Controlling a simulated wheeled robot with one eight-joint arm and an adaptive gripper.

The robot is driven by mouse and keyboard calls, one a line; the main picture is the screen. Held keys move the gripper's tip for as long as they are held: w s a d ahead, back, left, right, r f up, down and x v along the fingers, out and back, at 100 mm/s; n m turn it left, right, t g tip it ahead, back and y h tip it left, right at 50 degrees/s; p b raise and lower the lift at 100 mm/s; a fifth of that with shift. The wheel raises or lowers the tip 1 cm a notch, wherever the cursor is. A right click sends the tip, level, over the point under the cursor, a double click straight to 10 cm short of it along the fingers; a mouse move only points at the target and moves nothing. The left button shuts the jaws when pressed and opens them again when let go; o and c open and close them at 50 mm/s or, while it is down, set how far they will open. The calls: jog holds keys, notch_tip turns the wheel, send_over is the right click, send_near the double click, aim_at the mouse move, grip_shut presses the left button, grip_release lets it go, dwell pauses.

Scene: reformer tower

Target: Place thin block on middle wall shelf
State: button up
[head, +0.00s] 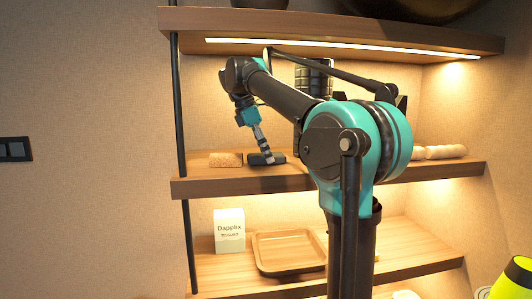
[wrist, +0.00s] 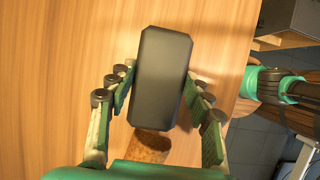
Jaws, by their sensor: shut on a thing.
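The thin block is a dark, flat block (head: 277,158) at the middle wall shelf (head: 215,185), near its front edge. My gripper (head: 264,151) reaches down to the block from above. In the wrist view the block (wrist: 161,75) lies lengthwise between the two fingers of my gripper (wrist: 157,92), which are shut on its sides. The block looks level with the shelf top, but I cannot tell whether it rests on it or hangs just above.
A brown cork-like block (head: 226,159) sits just left of the dark block. A dark ribbed object (head: 313,75) stands farther back, and pale rounded items (head: 445,152) lie at the right. The lower shelf holds a white box (head: 229,231) and a wooden tray (head: 289,252). The upper shelf (head: 330,28) overhangs my arm.

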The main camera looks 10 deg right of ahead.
jog(key=o, duration=0.8)
jog(key=shift+c, duration=0.2)
jog(key=shift+r, duration=0.25)
jog(key=a, duration=0.8)
jog(key=a+r, duration=0.1)
jog(key=a, duration=0.3)
jog(key=shift+a, duration=0.25)
